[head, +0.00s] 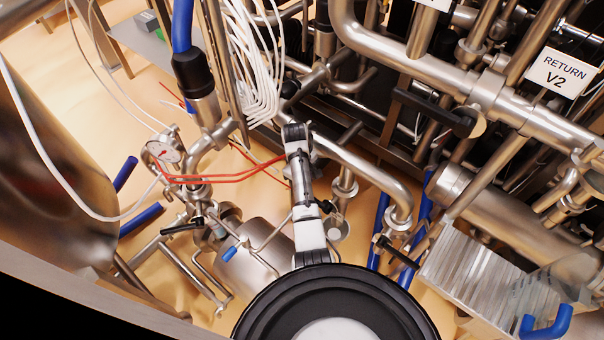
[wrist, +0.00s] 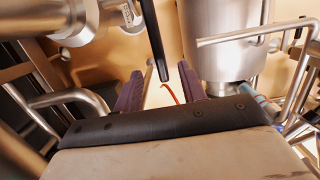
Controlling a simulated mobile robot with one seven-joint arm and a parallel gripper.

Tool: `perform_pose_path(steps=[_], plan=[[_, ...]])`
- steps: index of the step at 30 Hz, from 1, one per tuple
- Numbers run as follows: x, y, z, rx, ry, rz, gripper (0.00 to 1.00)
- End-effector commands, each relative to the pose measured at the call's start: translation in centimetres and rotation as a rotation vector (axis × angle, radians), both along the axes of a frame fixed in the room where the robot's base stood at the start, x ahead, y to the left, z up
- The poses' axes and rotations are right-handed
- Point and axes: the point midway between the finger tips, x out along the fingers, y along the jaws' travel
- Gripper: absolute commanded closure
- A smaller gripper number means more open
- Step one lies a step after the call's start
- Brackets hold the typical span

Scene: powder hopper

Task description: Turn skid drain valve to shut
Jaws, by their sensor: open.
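In the wrist view my gripper (wrist: 160,92) is open, with one purple finger on each side. A black bar-shaped lever (wrist: 154,40) comes down from the top edge, and its lower end shows in the gap between the fingers. I cannot tell whether it is at fingertip depth or touching. The lever's pivot is out of view. In the head view my arm hides the gripper. Black valve levers show at the left (head: 182,227) and right of the arm (head: 390,249). No label marks which is the skid drain valve.
A steel canister (wrist: 225,40) stands close right of my gripper, with a bent steel rod (wrist: 245,34) beside it. Pipe fittings (wrist: 130,15) crowd the left. In the head view a gauge (head: 163,154), red wires (head: 220,179) and blue hoses surround the arm.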

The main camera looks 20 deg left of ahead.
Motion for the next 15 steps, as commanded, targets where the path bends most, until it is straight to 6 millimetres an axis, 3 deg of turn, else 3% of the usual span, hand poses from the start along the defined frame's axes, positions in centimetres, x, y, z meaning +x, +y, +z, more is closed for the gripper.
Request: perform_pose_path(steps=[6,15], plan=[[0.3,0.5,3.6,0.001,-0.004,0.000,0.59],[0.2,0.6,4.7,0.000,0.000,0.000,0.59]])
